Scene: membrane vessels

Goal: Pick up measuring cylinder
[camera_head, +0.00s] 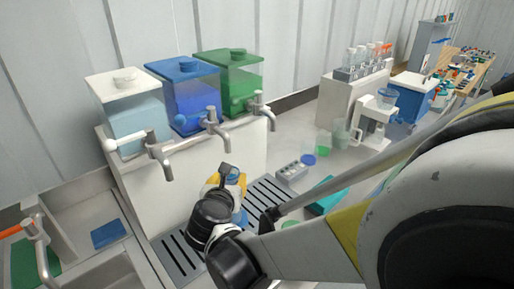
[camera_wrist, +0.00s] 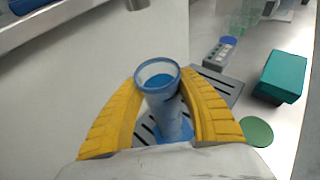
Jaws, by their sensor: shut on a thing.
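The measuring cylinder (camera_wrist: 162,105) is a clear tube with a blue-tinted rim and blue inside, standing between the yellow fingers of my gripper (camera_wrist: 160,112) in the wrist view. My gripper is shut on it, one finger on each side. In the head view my gripper (camera_head: 228,188) is over the slotted drip tray, below the taps. There the cylinder is mostly hidden by my gripper and arm. The grey drip tray (camera_head: 268,196) lies under and around it.
White, blue (camera_head: 186,92) and green (camera_head: 230,82) dispensers with metal taps stand on a white block behind my gripper. A teal box (camera_wrist: 283,76), a green disc (camera_wrist: 256,130) and a grey block (camera_wrist: 219,52) lie to the right. A sink (camera_head: 100,262) is at the left.

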